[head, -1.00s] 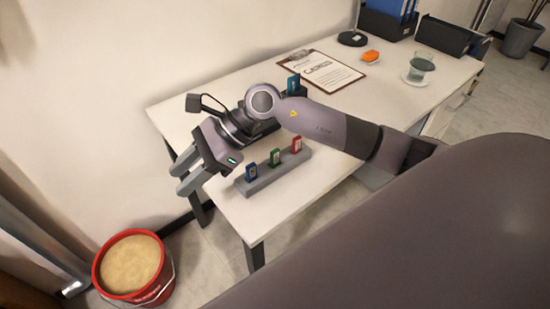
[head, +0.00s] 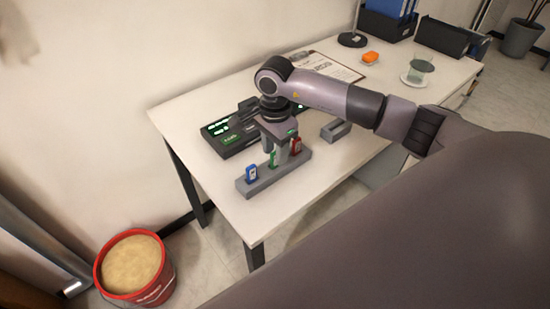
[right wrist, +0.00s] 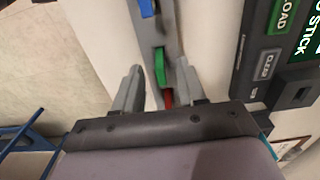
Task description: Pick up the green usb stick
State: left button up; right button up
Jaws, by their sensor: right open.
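The green usb stick (head: 273,158) stands upright in the middle of a grey holder (head: 268,180) on the table, between a blue stick (head: 251,172) and a red stick (head: 296,146). My right gripper (head: 279,154) points down over the holder, at the green stick. In the right wrist view the green stick (right wrist: 160,68) lies between the two open fingers (right wrist: 160,76), with a gap on each side. The red stick (right wrist: 168,98) is partly hidden there by the gripper body. My left gripper is not in view.
A black device (head: 228,138) with a green-lit screen and buttons stands close behind the holder. A small grey bracket (head: 336,130) lies to its right. A clipboard (head: 340,68), orange object (head: 370,57) and glass (head: 420,67) stand farther back. The table's front left is clear.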

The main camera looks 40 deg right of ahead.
notch_tip(320, 180, down, 2)
jog(key=shift+c, duration=0.3)
grip_shut()
jog(key=shift+w+r, duration=0.1)
jog(key=shift+r, duration=0.1)
notch_tip(320, 180, up, 20)
dwell(0.4)
jog(key=shift+f, duration=0.15)
